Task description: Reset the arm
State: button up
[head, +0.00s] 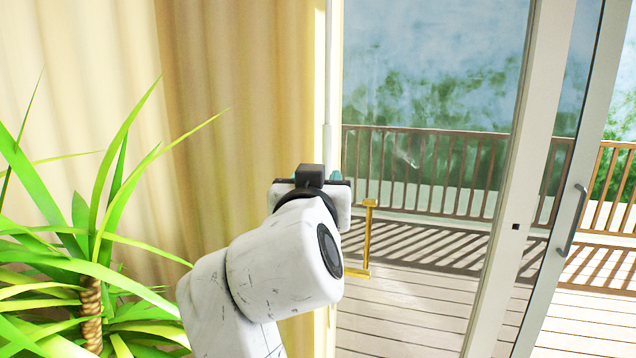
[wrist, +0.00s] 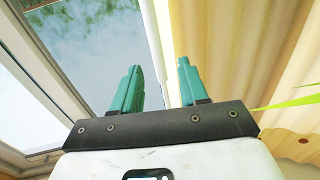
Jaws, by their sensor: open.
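My gripper shows in the wrist view (wrist: 158,85) with two teal fingers spread apart and nothing between them. It points at the strip where the glass meets the beige curtain. In the head view my white arm rises from the bottom, and the gripper (head: 318,176) is mostly hidden behind my wrist, with only bits of teal showing. It is in front of the curtain's edge and the window frame.
A leafy green plant (head: 90,290) stands at the left, close to my arm. A beige curtain (head: 215,100) hangs behind. At right is a sliding glass door with a handle (head: 573,220). A brass door handle (head: 368,235) shows beside my wrist. A wooden deck with a railing (head: 440,170) lies beyond.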

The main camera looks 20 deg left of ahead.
jog(key=s+d+f+m+g+h+p, duration=0.15)
jog(key=d+f+g, duration=0.25)
jog(key=d+f, duration=1.05)
jog(key=s+d+f+g+h, duration=0.3)
jog(key=d+f, duration=0.8)
jog(key=f, duration=0.6)
jog(key=s+d+f+g+p, duration=0.1)
jog(key=s+d+f+g, duration=0.2)
jog(key=s+d+f, duration=0.4)
jog(key=s+d+f+g+p, duration=0.1)
jog(key=s+d+f+g, duration=0.1)
jog(key=s+d+f, duration=0.5)
jog(key=s+d+f+g, duration=0.1)
jog(key=s+g, duration=0.1)
jog(key=s, duration=0.8)
jog(key=s+d+f+m+g, duration=0.1)
jog(key=s+g, duration=0.1)
jog(key=s, duration=0.8)
jog(key=shift+s+d+f+g+y, duration=0.15)
jog(key=shift+d+g+y, duration=0.15)
jog(key=shift+y, duration=0.15)
